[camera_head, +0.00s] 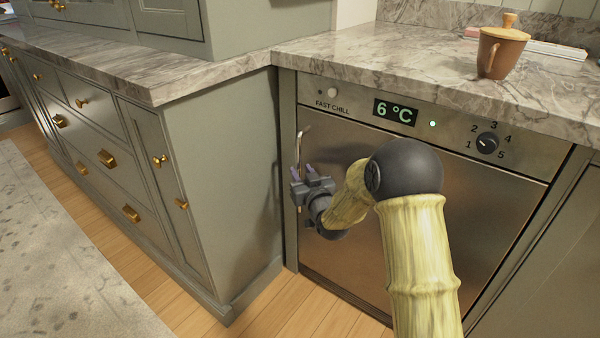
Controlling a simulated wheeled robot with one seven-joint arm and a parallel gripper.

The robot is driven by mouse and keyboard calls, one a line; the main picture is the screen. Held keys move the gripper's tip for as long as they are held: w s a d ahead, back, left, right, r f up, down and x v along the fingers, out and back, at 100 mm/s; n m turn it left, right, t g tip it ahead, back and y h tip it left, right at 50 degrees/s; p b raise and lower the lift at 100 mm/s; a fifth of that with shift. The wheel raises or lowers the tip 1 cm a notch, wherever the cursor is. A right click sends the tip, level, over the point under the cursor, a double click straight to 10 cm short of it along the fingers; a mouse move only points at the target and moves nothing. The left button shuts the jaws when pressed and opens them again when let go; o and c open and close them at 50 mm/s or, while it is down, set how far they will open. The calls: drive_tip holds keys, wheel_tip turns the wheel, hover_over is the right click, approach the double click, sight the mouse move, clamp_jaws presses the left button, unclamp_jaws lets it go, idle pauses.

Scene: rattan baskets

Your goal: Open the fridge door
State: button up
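The fridge is a built-in steel unit under the marble counter. Its door (465,215) looks shut, flush with the frame. The panel above it has a green 6 °C display (395,112) and a numbered knob (487,143). A thin upright metal handle (299,148) is on the door's left edge; its lower part is hidden behind my gripper. My gripper (302,172) is at the handle, pointing toward the door's left side. I cannot tell whether its fingers are around the handle or only beside it, or how far apart they are. My arm hides the middle of the door.
A green cabinet (225,180) with brass knobs juts forward to the left of the fridge, close to my gripper. Wooden floor (180,295) and a pale rug (55,260) lie in front of the cabinets.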

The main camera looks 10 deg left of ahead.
drive_tip(key=shift+x, duration=1.25)
clamp_jaws()
drive_tip(key=shift+s, duration=0.1)
